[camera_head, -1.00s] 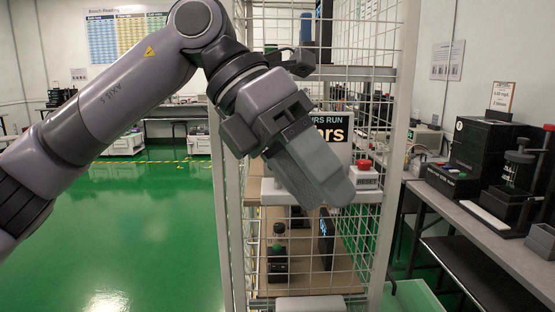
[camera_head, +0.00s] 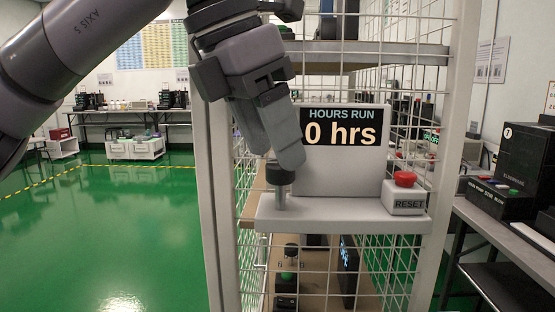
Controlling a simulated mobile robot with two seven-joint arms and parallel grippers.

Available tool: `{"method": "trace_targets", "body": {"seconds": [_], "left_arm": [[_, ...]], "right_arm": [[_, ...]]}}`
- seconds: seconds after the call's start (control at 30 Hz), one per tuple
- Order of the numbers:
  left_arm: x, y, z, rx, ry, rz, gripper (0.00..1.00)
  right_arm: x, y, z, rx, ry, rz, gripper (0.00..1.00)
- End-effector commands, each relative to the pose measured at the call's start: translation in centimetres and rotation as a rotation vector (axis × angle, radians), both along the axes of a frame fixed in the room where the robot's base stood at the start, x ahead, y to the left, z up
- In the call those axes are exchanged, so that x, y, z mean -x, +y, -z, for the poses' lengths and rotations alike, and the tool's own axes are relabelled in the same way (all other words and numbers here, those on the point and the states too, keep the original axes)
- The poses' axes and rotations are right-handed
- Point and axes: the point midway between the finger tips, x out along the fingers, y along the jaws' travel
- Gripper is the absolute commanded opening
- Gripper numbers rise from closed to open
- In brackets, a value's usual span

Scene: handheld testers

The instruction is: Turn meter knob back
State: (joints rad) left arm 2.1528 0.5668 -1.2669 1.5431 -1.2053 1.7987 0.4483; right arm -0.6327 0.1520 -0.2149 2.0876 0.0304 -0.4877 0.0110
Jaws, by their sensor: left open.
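The meter (camera_head: 342,172) is a light grey panel on a ledge, with a dark display (camera_head: 343,127) that reads "HOURS RUN" and "0 hrs". A dark knob (camera_head: 279,174) on a short metallic post stands at the ledge's left end. A red button (camera_head: 405,179) sits on a block marked "RESET" at the right end. My left gripper (camera_head: 285,155) points down just above the knob, open, with its fingers overlapping in this view. It hides the panel's left edge and part of the knob's top; I cannot tell whether it touches the knob. My right gripper is not in view.
The meter's ledge (camera_head: 340,215) is fixed at the front of a wire-mesh rack (camera_head: 215,200) with grey posts. A small device (camera_head: 286,285) stands on the shelf below. A bench with black testers (camera_head: 515,170) is on the right. Open green floor (camera_head: 100,230) lies on the left.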

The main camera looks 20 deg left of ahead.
Motion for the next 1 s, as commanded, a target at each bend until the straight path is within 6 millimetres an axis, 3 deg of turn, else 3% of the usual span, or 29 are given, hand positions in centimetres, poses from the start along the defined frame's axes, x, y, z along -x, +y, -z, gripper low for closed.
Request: {"method": "trace_targets", "body": {"seconds": [0.2, 0.47, 0.67, 1.0], "left_arm": [[-0.6, -0.5, 1.9, 0.001, -0.002, 0.0, 0.61], [-0.7, -0.6, 2.0, 0.001, -0.002, 0.0, 0.61], [-0.6, -0.6, 2.0, 0.002, -0.001, 0.0, 0.05], [-0.6, -0.6, 2.0, 0.001, -0.001, -0.035, 0.05]], "right_arm": [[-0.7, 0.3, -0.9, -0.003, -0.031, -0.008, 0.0], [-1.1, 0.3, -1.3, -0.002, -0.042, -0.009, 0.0], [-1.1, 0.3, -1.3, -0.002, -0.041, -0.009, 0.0], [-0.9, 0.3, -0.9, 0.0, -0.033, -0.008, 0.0]]}}
